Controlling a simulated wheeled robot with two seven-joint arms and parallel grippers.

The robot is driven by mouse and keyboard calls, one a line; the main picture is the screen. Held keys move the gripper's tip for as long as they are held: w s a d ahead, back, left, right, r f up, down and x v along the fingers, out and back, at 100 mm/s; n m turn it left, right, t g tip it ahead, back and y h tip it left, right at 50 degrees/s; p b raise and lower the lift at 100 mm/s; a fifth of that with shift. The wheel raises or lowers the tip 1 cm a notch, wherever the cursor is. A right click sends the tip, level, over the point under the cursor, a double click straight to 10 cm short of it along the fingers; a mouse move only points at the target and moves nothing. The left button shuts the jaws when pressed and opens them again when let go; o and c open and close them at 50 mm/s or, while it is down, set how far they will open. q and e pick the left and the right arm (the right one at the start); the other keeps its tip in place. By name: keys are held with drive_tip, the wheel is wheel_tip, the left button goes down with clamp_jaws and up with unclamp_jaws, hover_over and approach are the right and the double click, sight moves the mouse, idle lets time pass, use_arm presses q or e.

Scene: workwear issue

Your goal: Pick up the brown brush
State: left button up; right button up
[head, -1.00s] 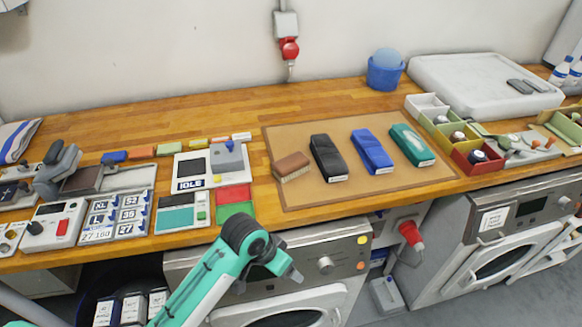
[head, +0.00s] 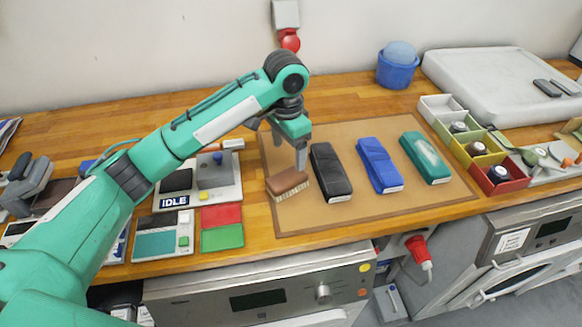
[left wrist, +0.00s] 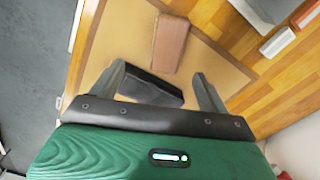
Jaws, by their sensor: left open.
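In the left wrist view the jaws (left wrist: 162,88) are apart and empty. My right gripper is in neither view.
A grey device marked IDLE (head: 226,190) stands to the left. Small coloured bins (head: 500,183) stand at the right.

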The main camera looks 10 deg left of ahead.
use_arm(q)
hover_over(288, 176)
drive_tip(key=f, duration=0.1)
drive_tip(key=f+p, duration=0.1)
drive_tip(key=f, duration=0.1)
drive_tip(key=shift+s+f, duration=0.1)
drive_tip(key=shift+s, duration=0.25)
wheel_tip(288, 176, down, 4)
drive_tip(key=shift+w+r, duration=0.1)
drive_tip(key=shift+r, duration=0.05)
drive_tip(key=shift+f, duration=0.2)
drive_tip(key=shift+f+p, duration=0.3)
drive_tip(key=shift+p, duration=0.05)
drive_tip(key=f, duration=0.1)
drive_tip(key=f+p, duration=0.1)
drive_tip(key=f, duration=0.1)
drive_tip(key=shift+w+f, duration=0.2)
drive_tip(key=shift+f, duration=0.6)
drive_tip(key=c, duration=1.2)
drive_tip(key=shift+o, duration=0.2)
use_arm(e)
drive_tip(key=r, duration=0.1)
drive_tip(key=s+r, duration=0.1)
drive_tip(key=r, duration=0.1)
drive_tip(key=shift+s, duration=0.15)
use_arm(q)
drive_tip(key=shift+r, duration=0.15)
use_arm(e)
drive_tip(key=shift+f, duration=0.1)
